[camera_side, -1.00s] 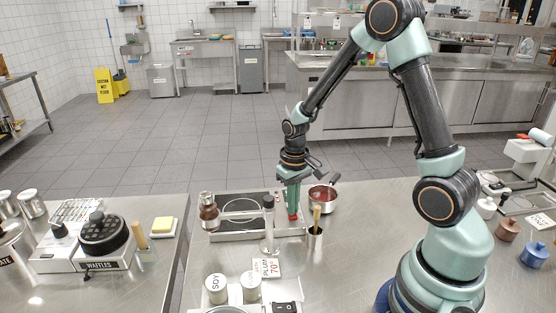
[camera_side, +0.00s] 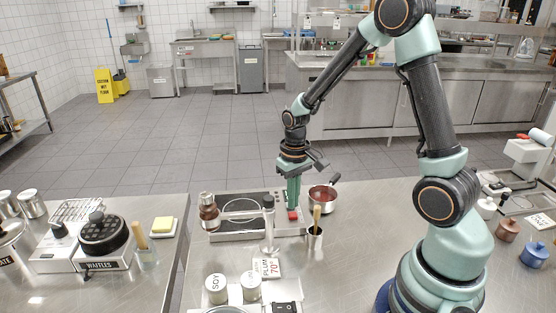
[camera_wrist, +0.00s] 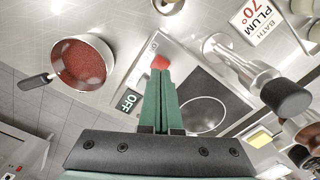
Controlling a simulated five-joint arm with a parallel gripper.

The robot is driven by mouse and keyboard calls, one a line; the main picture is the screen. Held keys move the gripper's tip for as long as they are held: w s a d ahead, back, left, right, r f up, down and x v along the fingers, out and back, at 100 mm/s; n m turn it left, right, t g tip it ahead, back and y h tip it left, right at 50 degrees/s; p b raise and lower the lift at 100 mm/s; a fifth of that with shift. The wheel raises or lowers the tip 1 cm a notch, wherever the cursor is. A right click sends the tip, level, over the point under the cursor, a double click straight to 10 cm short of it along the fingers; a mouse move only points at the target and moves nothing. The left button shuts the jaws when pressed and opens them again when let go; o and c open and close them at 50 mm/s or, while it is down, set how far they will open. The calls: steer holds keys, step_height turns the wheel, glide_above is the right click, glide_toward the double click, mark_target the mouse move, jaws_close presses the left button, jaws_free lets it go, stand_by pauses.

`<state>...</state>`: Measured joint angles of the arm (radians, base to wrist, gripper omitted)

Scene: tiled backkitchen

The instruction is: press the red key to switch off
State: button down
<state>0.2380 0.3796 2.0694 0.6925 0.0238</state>
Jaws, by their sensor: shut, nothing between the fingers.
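The red key (camera_side: 293,215) is on the front right part of the hob unit (camera_side: 228,237). In the wrist view the red key (camera_wrist: 160,62) shows just beyond my fingertips. My gripper (camera_side: 293,205) is shut and empty, pointing down with its green fingertips just above the key. In the wrist view the fingers of my gripper (camera_wrist: 161,73) cover part of the key's near side. I cannot tell whether they touch it.
A pan of red sauce (camera_side: 322,197) stands right of the key. A cup with a wooden handle (camera_side: 315,238) stands in front of it. A metal stand with a dark top (camera_side: 269,203) and a brown bottle (camera_side: 209,212) are to the left.

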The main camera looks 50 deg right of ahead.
mark_target(292, 214)
steer(key=shift+r, duration=2.15)
steer(key=shift+r, duration=0.15)
steer(key=s+a+r+n+t, duration=0.1)
steer(key=s+a+r+t, duration=0.1)
steer(key=r, duration=0.5)
steer(key=s+a+r+n+t, duration=0.2)
steer(key=s+a+r+t, duration=0.1)
steer(key=s+a+r, duration=0.2)
steer(key=shift+s+a+r+t, duration=0.2)
steer(key=shift+a+r+t, duration=0.1)
steer(key=shift+a+r, duration=0.65)
steer(key=shift+d+r, duration=0.1)
